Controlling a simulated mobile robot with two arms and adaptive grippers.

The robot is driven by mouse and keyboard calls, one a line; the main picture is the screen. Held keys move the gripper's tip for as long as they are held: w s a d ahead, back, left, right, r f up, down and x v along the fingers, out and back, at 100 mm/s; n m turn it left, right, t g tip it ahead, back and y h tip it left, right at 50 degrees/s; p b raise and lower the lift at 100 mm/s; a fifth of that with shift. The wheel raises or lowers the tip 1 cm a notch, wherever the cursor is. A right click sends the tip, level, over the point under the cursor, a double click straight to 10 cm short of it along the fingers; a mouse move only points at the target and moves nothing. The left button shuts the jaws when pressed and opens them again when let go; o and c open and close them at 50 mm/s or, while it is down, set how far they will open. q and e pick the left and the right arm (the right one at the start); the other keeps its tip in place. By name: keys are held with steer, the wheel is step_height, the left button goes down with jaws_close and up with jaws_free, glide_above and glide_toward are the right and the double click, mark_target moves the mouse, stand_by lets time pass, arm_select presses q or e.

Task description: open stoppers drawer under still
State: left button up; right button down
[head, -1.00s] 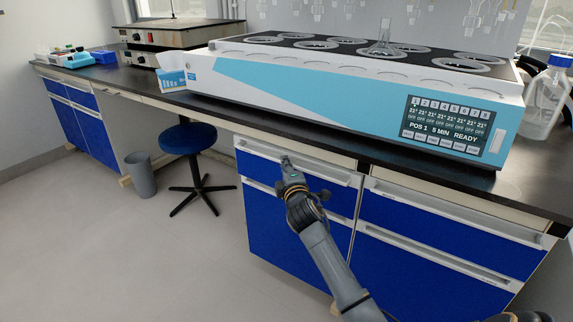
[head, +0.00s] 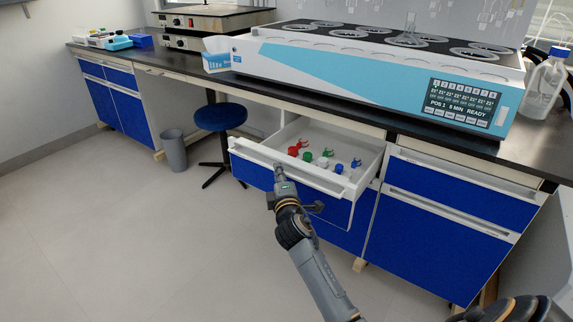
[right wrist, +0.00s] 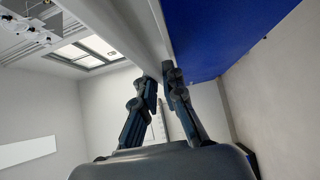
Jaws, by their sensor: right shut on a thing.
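The stoppers drawer (head: 345,187) under the still (head: 370,75) stands pulled well out of the cabinet in the head view. In the right wrist view the two fingers (right wrist: 160,75) close on the white handle edge (right wrist: 140,30), beside the blue drawer front (right wrist: 220,30). My left gripper is not in view; only a dark part of my body shows at the lower right.
A blue stool (head: 221,117) and a grey bin (head: 173,150) stand left of the open drawer. A shut blue drawer (head: 450,185) is to the right. The floor in front is clear. A large bottle (head: 545,85) stands right of the still.

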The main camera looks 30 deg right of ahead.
steer(key=s+a, duration=0.3)
steer(key=a, duration=0.4)
steer(key=c, duration=1.4)
jaws_free()
steer(key=shift+c, duration=0.2)
steer(key=v, duration=0.7)
steer(key=shift+s, duration=0.25)
steer(key=shift+a+f, duration=0.1)
